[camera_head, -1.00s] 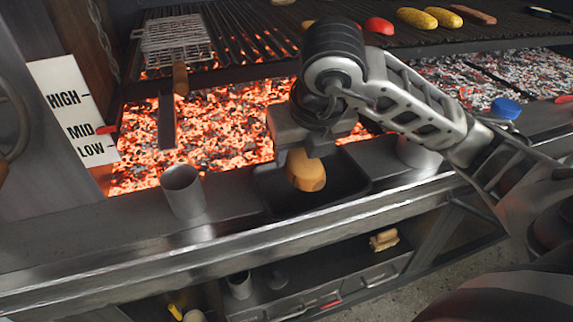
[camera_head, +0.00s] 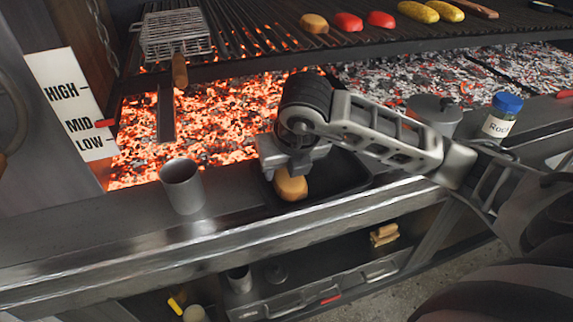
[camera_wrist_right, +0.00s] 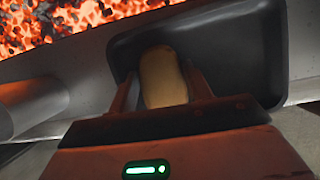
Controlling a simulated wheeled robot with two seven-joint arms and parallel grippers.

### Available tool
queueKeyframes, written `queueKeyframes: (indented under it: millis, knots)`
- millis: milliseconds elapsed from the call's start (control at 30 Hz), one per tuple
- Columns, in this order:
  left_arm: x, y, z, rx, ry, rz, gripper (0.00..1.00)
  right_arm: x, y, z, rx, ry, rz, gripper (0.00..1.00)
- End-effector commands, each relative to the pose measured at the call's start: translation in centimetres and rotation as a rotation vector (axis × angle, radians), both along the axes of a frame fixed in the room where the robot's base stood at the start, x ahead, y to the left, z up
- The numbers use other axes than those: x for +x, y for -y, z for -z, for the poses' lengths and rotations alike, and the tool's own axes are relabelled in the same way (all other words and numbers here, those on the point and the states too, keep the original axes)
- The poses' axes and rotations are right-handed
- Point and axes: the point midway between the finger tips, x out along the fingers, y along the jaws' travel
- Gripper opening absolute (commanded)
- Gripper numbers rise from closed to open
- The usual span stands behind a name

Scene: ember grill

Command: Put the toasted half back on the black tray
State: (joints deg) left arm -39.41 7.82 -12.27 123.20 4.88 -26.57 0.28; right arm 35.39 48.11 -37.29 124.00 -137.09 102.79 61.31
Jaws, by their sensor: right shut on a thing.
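The toasted half (camera_head: 290,184) is a golden-brown piece of bread. My right gripper (camera_head: 285,172) is shut on it at the left part of the black tray (camera_head: 345,172). In the right wrist view the half (camera_wrist_right: 163,78) sits between the two fingers of the gripper (camera_wrist_right: 160,92), with the black tray (camera_wrist_right: 235,50) behind and around it. I cannot tell whether the half touches the tray floor. My left gripper is not in view.
A grey metal cup (camera_head: 183,188) stands left of the tray. Glowing coals (camera_head: 215,120) lie behind it. Another bread half (camera_head: 314,23), tomatoes and corn lie on the upper grate. A blue-lidded jar (camera_head: 503,117) stands at the right.

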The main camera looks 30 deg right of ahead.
Motion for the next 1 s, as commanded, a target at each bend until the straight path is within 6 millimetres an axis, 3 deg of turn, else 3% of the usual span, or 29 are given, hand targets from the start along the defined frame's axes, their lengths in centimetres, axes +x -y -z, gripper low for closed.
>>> queueKeyframes:
  millis: [33, 67, 467, 1000]
  knots:
    - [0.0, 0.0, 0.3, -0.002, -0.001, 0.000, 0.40, 0.0, 0.0, 0.3, 0.000, 0.000, 0.000, 0.52]
    - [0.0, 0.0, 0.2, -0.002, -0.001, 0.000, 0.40, 0.0, 0.0, 0.1, 0.000, 0.000, 0.000, 0.59]
    - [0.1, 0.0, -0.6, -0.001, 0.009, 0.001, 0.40, -0.1, -0.1, -0.6, 0.000, 0.002, 0.000, 0.59]
    - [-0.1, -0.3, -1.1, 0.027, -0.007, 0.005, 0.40, -3.9, -0.9, -10.3, -0.002, 0.005, -0.001, 0.59]
